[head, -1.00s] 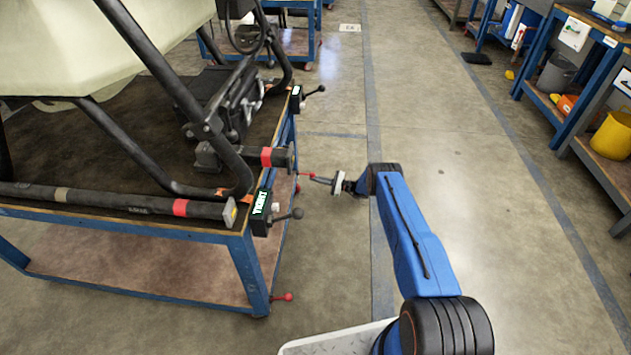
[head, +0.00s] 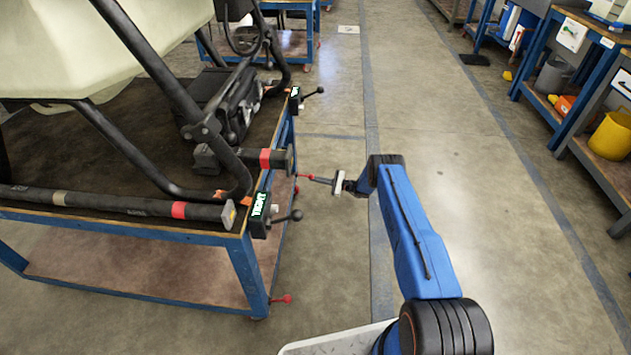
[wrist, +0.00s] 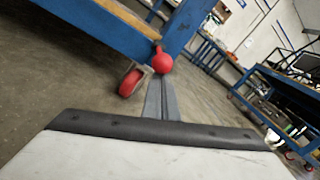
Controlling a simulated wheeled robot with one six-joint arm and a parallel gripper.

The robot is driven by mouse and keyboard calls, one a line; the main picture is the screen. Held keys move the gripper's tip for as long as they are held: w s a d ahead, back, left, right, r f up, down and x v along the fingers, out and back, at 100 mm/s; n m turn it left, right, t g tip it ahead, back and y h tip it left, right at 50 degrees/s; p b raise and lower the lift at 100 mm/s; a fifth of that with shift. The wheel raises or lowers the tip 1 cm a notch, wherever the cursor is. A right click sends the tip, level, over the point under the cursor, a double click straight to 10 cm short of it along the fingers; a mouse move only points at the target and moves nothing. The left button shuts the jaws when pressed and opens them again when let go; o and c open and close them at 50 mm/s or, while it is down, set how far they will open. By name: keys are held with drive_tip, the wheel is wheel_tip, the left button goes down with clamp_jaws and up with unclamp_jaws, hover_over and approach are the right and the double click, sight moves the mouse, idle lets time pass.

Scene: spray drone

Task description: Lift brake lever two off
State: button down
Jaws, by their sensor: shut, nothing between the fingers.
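A red ball knob of a brake lever (wrist: 163,63) shows in the wrist view beside a blue cart leg, just past my fingertips. My gripper (wrist: 162,78) is shut and empty, its grey fingers together and pointing at the knob. I cannot tell whether they touch it. In the head view my gripper (head: 312,178) is at the cart's right side, with a red lever end (head: 299,175) at its tips. Another red-knobbed lever (head: 285,299) sticks out low at the cart's near leg. The frames do not show which lever is number two.
The blue cart (head: 130,230) carries a black tube frame and a pale tank. Black-knobbed clamps (head: 292,216) stick out from its right edge. A red caster wheel (wrist: 130,82) stands left of the knob. Open floor (head: 450,180) lies right of my arm.

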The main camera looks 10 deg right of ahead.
drive_tip(key=shift+d+r, duration=0.1)
drive_tip(key=shift+r, duration=0.15)
drive_tip(key=shift+r+n+g+h, duration=0.2)
drive_tip(key=shift+r+g+h, duration=0.35)
drive_tip(key=shift+r+h, duration=0.8)
drive_tip(key=shift+r+n+g+h, duration=0.2)
drive_tip(key=shift+r+g+h, duration=0.35)
drive_tip(key=shift+r+h, duration=0.8)
drive_tip(key=shift+r+y, duration=0.3)
drive_tip(key=shift+r, duration=0.1)
